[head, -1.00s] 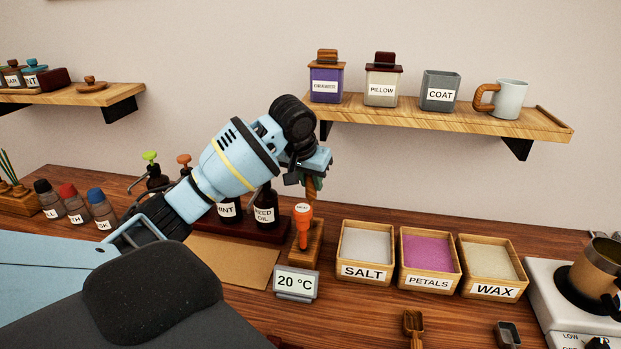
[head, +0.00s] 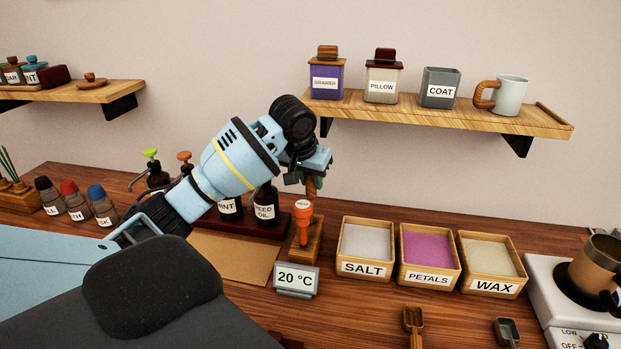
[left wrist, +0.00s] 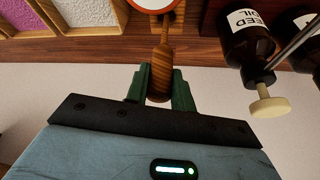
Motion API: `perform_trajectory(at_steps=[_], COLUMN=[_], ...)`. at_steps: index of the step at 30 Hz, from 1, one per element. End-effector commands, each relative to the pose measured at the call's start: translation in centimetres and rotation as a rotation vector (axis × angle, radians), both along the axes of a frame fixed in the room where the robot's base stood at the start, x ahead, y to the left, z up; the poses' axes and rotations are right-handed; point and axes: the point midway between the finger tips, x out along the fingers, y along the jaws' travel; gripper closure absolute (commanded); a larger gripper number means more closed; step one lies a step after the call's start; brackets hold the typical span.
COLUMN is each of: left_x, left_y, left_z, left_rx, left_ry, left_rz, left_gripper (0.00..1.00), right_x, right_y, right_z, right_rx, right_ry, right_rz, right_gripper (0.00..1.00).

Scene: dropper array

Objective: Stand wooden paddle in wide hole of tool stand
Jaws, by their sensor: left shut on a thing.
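My left gripper (head: 314,182) is above the wooden tool stand (head: 317,240), its green fingers shut on the wooden paddle. In the left wrist view, the fingers (left wrist: 161,88) clasp the thick end of the brown paddle (left wrist: 164,55), and its thin shaft runs away toward the stand. In the head view, the paddle is mostly hidden by the gripper and an orange tool. The orange tool (head: 303,222) with a round white top stands in the stand. The wide hole is hidden, so I cannot tell whether the paddle's lower end is inside it. My right gripper is out of view.
Dark pump bottles (head: 265,205) stand close behind and left of the stand. A 20 °C display (head: 296,280) stands in front. Salt (head: 363,268), petals (head: 429,278) and wax (head: 494,287) boxes are at right. A shelf (head: 430,113) hangs above right.

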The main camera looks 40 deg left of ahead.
Motion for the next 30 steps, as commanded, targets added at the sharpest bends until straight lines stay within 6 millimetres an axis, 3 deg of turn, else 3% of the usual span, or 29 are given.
perform_trajectory(at_steps=[4, 5, 10, 20, 30], left_x=[0.0, 0.0, 0.0, -0.1, -1.9], left_y=[-0.1, -0.1, 0.0, 0.0, -0.5], left_z=[-0.3, -0.4, -0.3, 0.1, 4.7], left_rx=[0.000, 0.000, 0.000, 0.000, 0.001], left_ry=[0.007, 0.007, 0.006, 0.004, 0.001], left_rz=[-0.001, -0.001, -0.001, -0.001, -0.002], left_gripper=[0.99, 0.72, 0.51, 0.51, 0.51], right_x=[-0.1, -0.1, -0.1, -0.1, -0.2], right_y=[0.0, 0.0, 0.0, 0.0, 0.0], right_z=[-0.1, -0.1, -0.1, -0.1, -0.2], right_rx=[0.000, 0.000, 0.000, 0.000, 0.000], right_ry=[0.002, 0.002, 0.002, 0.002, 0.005], right_rz=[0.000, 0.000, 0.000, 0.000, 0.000], right_gripper=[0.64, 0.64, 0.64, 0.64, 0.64])
